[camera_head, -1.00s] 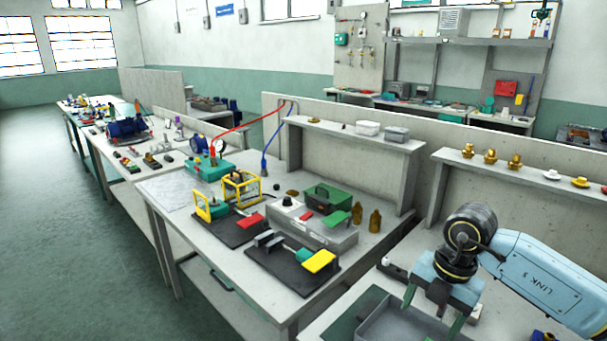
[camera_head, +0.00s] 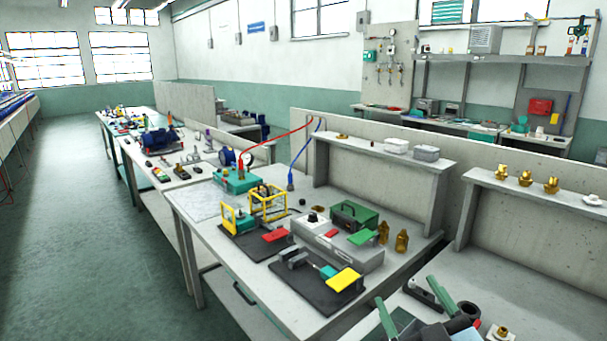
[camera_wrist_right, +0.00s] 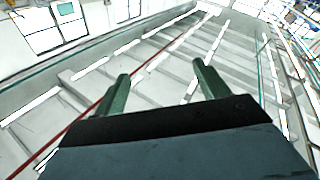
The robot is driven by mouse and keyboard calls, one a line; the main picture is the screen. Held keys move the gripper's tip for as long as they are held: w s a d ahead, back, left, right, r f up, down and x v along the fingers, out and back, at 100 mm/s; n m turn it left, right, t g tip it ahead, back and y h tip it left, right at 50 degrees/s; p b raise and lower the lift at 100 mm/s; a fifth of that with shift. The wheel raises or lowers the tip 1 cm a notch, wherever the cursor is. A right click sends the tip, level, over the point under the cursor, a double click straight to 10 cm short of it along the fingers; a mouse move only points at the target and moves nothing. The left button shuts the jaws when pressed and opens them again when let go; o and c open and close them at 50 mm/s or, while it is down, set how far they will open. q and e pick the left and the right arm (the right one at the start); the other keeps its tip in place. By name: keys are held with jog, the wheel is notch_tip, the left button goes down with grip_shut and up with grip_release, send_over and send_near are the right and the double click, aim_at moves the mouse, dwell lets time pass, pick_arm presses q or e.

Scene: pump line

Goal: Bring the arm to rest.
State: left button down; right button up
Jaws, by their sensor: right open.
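My right gripper (camera_head: 407,292) is at the bottom of the head view, low in front of the near bench on the right. Its two green fingers stand apart and point up, with nothing between them. In the right wrist view the same open fingers (camera_wrist_right: 160,72) show against the ceiling beams and windows. Most of my right arm is outside the head view. My left gripper is not in view.
The middle bench (camera_head: 240,302) holds a grey case (camera_head: 340,250), a green toolbox (camera_head: 354,216), a yellow frame (camera_head: 269,203) and black pedal boards. Two brass fittings (camera_head: 401,241) stand beside the case. A shelf (camera_head: 530,188) with brass parts is behind the gripper. The floor at left is clear.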

jog(key=s+d+f+m+g+h, duration=0.1)
jog(key=s+d+f+g, duration=0.1)
jog(key=f, duration=0.4)
jog(key=s+d+f+m+g+h, duration=0.2)
jog(key=s+f+g, duration=0.3)
jog(key=s+f, duration=0.1)
jog(key=s+d+f+m+g+h, duration=0.1)
jog(key=s+d+f+m+g, duration=0.1)
jog(key=s+f+g, duration=0.2)
jog(key=shift+s+d+f+h, duration=0.1)
jog(key=shift+s+f+h, duration=0.1)
jog(key=shift+s+f, duration=0.3)
jog(key=shift+s+f+h, duration=0.15)
jog(key=shift+f+h, duration=0.05)
jog(key=shift+f, duration=0.45)
jog(key=s+a+f+g+y, duration=0.1)
jog(key=s+f+g, duration=0.4)
jog(key=s, duration=0.6)
notch_tip(320, 180, down, 23)
jog(key=g, duration=0.2)
jog(key=s+d+f+n, duration=0.1)
jog(key=s+d+f, duration=0.2)
jog(key=s+f, duration=1.3)
jog(key=shift+s+g, duration=0.4)
jog(key=shift+s, duration=0.05)
jog(key=shift+d, duration=0.1)
